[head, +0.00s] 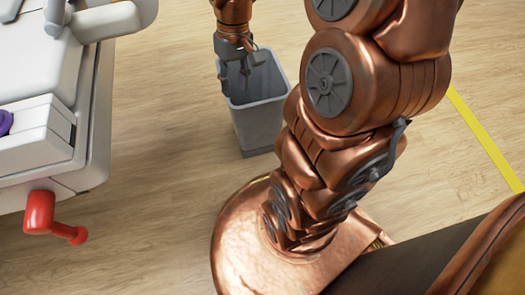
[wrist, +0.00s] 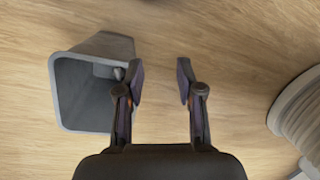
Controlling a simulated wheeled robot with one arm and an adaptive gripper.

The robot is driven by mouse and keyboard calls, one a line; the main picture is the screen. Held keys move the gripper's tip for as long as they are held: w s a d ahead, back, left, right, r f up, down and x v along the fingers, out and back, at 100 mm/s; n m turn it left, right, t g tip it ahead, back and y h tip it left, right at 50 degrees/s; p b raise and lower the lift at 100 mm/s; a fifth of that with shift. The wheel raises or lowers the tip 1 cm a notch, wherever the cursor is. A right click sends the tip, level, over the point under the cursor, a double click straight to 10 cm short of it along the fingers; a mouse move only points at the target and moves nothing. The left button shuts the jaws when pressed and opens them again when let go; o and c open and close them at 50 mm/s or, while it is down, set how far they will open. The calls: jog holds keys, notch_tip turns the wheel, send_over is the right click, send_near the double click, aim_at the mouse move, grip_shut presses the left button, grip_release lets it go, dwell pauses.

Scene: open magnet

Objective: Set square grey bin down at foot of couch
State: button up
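The square grey bin (head: 258,130) stands upright on the wooden floor in the head view, to the right of the white couch-like equipment (head: 95,130) and apart from it. My gripper (head: 236,78) is at the bin's mouth, over its back left rim. In the wrist view the bin (wrist: 62,95) lies to the left, its mouth facing the camera. My gripper (wrist: 160,75) is open there, with bare floor between its fingers. The left finger overlaps the bin's right rim; I cannot tell whether it touches. The right finger is clear of the bin.
A red handle (head: 50,218) sticks out low from the white equipment. A yellow floor line (head: 485,137) runs at the right. A pale ribbed round object (wrist: 300,110) stands at the right of the wrist view. Wooden floor around the bin is clear.

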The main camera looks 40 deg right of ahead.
jog(key=s+a+g+h, duration=0.1)
jog(key=s+a, duration=0.2)
jog(key=s, duration=0.6)
jog(key=s+a+g, duration=0.1)
jog(key=s+a, duration=0.2)
jog(key=s, duration=0.7)
jog(key=shift+a+n+h, duration=0.3)
jog(key=shift+a+h, duration=0.1)
jog(key=shift+r, duration=0.15)
jog(key=w+r+n+t+h+p, duration=0.1)
jog(key=w+r+p, duration=0.2)
jog(key=r+p, duration=0.55)
jog(key=w+r+t+p, duration=0.1)
jog(key=w+r+p, duration=0.2)
jog(key=r+p, duration=0.5)
jog(key=s+r+p, duration=0.2)
jog(key=r+p, duration=0.8)
jog(key=r, duration=0.1)
jog(key=s+r+m+p, duration=0.1)
jog(key=s+r+p, duration=0.2)
jog(key=r+p, duration=0.8)
jog(key=shift+d+r+y, duration=0.15)
jog(key=shift+r+y, duration=0.15)
jog(key=shift+y, duration=0.1)
